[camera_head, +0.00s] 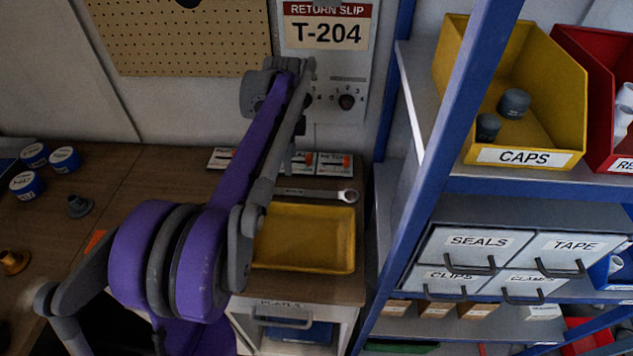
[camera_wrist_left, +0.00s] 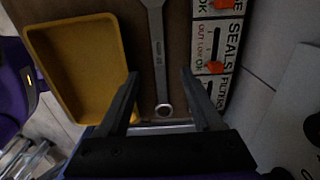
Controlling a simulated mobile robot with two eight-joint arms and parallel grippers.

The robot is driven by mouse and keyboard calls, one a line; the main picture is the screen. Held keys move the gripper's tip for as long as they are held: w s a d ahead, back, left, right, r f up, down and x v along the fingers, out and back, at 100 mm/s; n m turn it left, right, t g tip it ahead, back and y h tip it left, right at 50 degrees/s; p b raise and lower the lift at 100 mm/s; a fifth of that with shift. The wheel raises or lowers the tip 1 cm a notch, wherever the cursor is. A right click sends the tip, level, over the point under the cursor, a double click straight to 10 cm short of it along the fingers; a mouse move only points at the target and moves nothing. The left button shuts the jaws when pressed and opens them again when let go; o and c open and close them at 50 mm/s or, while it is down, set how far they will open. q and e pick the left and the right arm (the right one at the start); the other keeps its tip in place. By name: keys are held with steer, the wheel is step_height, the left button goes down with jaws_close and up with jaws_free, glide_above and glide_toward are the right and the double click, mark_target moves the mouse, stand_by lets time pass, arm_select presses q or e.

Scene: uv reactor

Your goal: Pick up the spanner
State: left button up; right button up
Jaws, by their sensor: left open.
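The spanner (camera_head: 318,193) is a grey metal wrench. It lies on the brown worktop, between the yellow tray and a row of labelled switch plates. Its ring end points right in the head view, and my arm hides its other end. In the left wrist view the spanner (camera_wrist_left: 159,55) runs up the picture, its ring end near the bottom. My left gripper (camera_wrist_left: 160,73) is open, with one finger on each side of the shaft in that view. The gap in height between them cannot be judged. In the head view the left gripper (camera_head: 288,168) points down, partly hidden. My right gripper is not in view.
The yellow tray (camera_head: 350,240) looks empty and lies just in front of the spanner. The labelled plates (camera_head: 333,164) with orange switches lie behind it. A blue-framed shelf (camera_head: 405,215) with bins and drawers stands close on the right. Blue-and-white tins (camera_head: 65,160) stand far left.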

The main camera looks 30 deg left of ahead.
mark_target(293, 191)
arm_select(q)
steer(key=f, duration=0.4)
steer(key=shift+s+a+f, duration=0.15)
steer(key=shift+s+f, duration=0.1)
steer(key=shift+s, duration=0.15)
steer(key=shift+w+f, duration=0.15)
steer(key=shift+f, duration=1.4)
steer(key=shift+w+f, duration=0.1)
steer(key=shift+f, duration=1.45)
jaws_close()
steer(key=shift+r, duration=0.1)
